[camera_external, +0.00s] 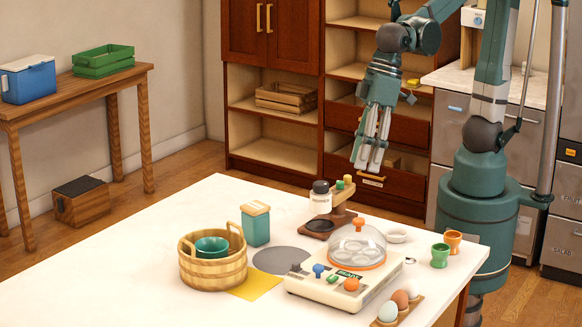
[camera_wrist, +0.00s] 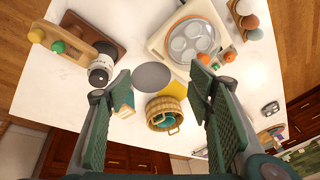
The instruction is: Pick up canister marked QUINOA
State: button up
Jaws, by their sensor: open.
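A teal square canister with a wooden lid (camera_external: 256,224) stands on the white table beside a wooden tub; its label is too small to read. In the wrist view the canister (camera_wrist: 123,96) is partly hidden by the left finger. A white jar with a dark lid (camera_external: 321,197) stands to its right and also shows in the wrist view (camera_wrist: 101,70); I cannot read QUINOA on either. My gripper (camera_external: 368,166) hangs above and beyond the table's far side, pointing down, open and empty. In the wrist view its fingers (camera_wrist: 158,76) are spread wide, not visibly holding anything.
The wooden tub (camera_external: 213,272) holds a teal bowl (camera_external: 211,247). A grey disc (camera_external: 282,261) and yellow cloth (camera_external: 254,284) lie flat nearby. An egg cooker (camera_external: 345,284), eggs in a holder (camera_external: 399,301) and two cups (camera_external: 440,256) occupy the right. The table's left is clear.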

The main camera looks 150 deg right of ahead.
jog(key=w+d+m+g+p, duration=0.2)
jog(key=w+d+m+p, duration=0.4)
jog(key=d, duration=0.4)
jog(key=m+g+p, duration=0.2)
jog(key=m+p, duration=0.3)
jog(key=p, duration=0.1)
send_over(256, 206)
jog(key=shift+y, duration=0.4)
notch_tip(256, 206, down, 8)
jog(key=shift+a+r, duration=0.15)
jog(key=shift+r, duration=0.1)
jog(key=f, duration=0.5)
jog(key=shift+d+f, duration=0.2)
jog(key=shift+f, duration=0.45)
jog(key=shift+f, duration=1.3)
jog(key=shift+f+p, duration=0.35)
jog(key=shift+f, duration=2.2)
